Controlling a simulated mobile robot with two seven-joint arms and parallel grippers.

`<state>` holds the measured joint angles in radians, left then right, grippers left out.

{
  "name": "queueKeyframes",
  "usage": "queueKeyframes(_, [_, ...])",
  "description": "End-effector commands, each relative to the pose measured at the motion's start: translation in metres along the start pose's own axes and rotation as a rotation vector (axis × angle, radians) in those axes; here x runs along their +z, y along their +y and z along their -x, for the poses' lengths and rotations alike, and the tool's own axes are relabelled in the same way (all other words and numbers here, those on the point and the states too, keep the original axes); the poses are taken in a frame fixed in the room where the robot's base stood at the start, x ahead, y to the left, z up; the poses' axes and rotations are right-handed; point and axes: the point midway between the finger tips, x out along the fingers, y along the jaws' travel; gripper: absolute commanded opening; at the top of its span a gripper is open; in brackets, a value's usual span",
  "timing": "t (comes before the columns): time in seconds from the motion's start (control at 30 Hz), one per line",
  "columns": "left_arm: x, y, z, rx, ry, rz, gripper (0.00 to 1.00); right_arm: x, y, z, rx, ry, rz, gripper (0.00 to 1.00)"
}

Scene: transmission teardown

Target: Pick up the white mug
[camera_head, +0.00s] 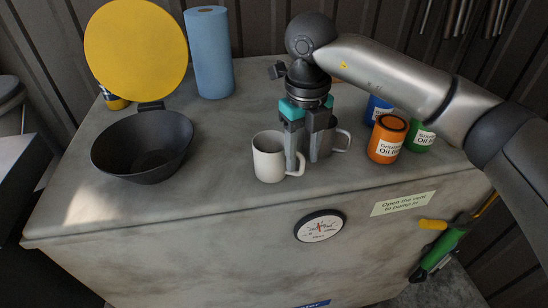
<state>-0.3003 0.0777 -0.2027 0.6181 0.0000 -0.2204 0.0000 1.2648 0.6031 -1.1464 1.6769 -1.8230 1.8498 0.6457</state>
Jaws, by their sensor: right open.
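The white mug (267,160) stands upright near the front edge of the grey cabinet top, its handle toward the right. My right gripper (303,163) points down just right of its body, with fingers apart. The left finger is close by the mug's right wall and handle. I cannot tell whether it touches. A grey mug (339,142) stands on the other side of the gripper, partly hidden by the right finger, its handle also to the right. My left gripper is out of view.
An orange oil tin (387,141), a green tin (419,138) and a blue tin (378,108) stand at right, under my arm. A black bowl (143,150), yellow disc (136,50) and blue roll (209,55) are at left. The grey top (215,165) is clear between bowl and white mug.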

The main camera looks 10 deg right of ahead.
Motion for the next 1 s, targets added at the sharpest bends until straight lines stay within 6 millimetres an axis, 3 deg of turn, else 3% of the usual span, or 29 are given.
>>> queueKeyframes(0.3, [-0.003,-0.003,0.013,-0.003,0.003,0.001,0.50,-0.002,0.002,-0.040,0.001,0.002,0.000,0.48])
queueKeyframes(0.57, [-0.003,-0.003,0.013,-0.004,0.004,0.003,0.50,-0.001,0.002,-0.043,0.000,0.000,0.000,0.48])
queueKeyframes(1.0, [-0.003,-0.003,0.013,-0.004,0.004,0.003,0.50,-0.001,0.002,-0.043,0.000,0.000,0.000,0.00])
